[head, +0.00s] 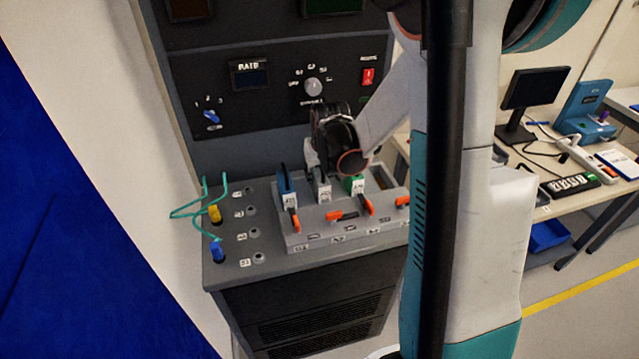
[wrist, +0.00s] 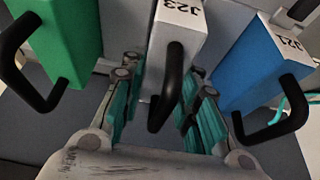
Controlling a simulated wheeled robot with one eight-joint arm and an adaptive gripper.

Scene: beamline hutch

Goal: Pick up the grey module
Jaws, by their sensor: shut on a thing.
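The grey module (wrist: 178,40) has a black loop handle and a label that reads J23. It stands between a green module (wrist: 62,38) and a blue module (wrist: 262,68) in the wrist view. In the head view the grey module (head: 323,189) stands upright in the middle of the grey slotted rack (head: 345,238), partly hidden by my gripper above it. My gripper (wrist: 163,78) has one finger on each side of the grey module and is shut on it. Whether the module's foot is seated in its slot is hidden.
Orange levers (head: 335,215) line the rack's front; the one before the grey module lies sideways. Blue (head: 285,181) and green (head: 356,184) modules stand close on either side. A teal cable (head: 205,195) loops at the left by yellow and blue plugs. A control panel (head: 265,95) rises behind.

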